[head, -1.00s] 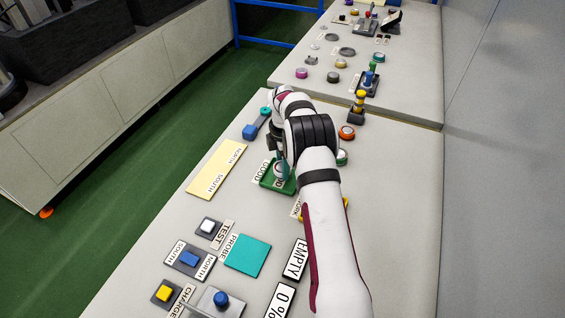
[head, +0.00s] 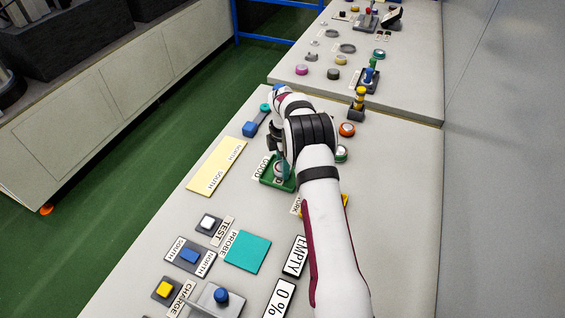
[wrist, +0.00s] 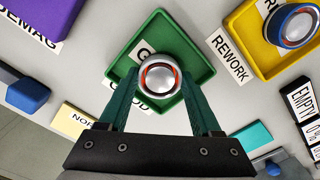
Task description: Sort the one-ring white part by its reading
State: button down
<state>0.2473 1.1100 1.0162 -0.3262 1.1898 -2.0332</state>
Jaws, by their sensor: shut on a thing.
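The round white part (wrist: 160,77) has a silvery dome and one orange-red ring, and it sits between my fingertips. My gripper (wrist: 157,80) is shut on it, with one green finger on each side. The part and fingertips are over the green tray (wrist: 194,55) labelled GOOD, inside its outline. I cannot tell whether the part touches the tray floor. In the head view the green tray (head: 265,181) shows under my gripper, partly hidden by my arm.
A yellow tray (wrist: 250,48) labelled REWORK, holding a blue-ringed part (wrist: 292,26), is to the right. A purple pad (wrist: 38,18) by a DEMAG label and a blue block (wrist: 28,92) are left. The teal PROBE pad (head: 247,251) has clear top space.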

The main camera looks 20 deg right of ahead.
jog(key=shift+f, duration=0.25)
grip_release()
notch_tip(320, 180, up, 16)
dwell(0.3)
jog(key=shift+f, duration=0.1)
